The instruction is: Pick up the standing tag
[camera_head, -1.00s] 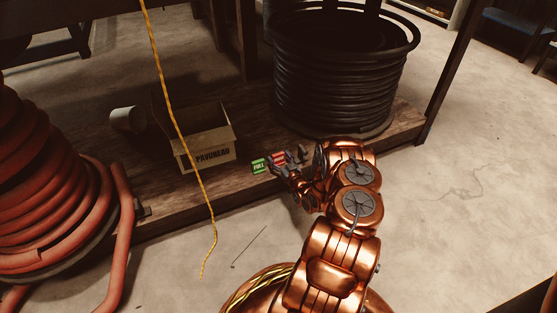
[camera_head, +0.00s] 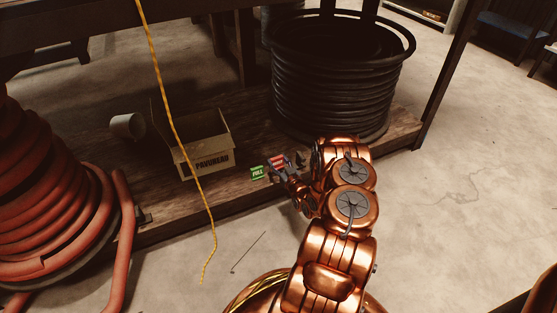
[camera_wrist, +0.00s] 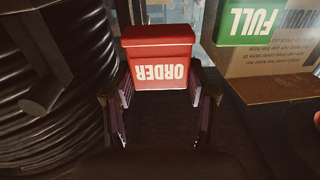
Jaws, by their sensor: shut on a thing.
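A red tag lettered ORDER (camera_wrist: 160,60) stands between the two fingers of my gripper (camera_wrist: 160,92) in the wrist view. The fingers are shut on its sides. In the head view the red tag (camera_head: 278,162) shows at the tip of my gripper (camera_head: 284,170), low over the wooden platform. I cannot tell whether its base touches the wood. A green tag lettered FULL (camera_head: 257,173) stands just left of the red one, apart from the fingers. It also shows at the upper right of the wrist view (camera_wrist: 250,22).
An open cardboard box (camera_head: 207,160) stands left of the tags on the wooden platform (camera_head: 180,207). A white cup (camera_head: 127,126) lies behind it. A black hose coil (camera_head: 335,85) stands close behind my gripper. A yellow cord (camera_head: 181,150) hangs before the box. A red hose coil (camera_head: 45,210) is far left.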

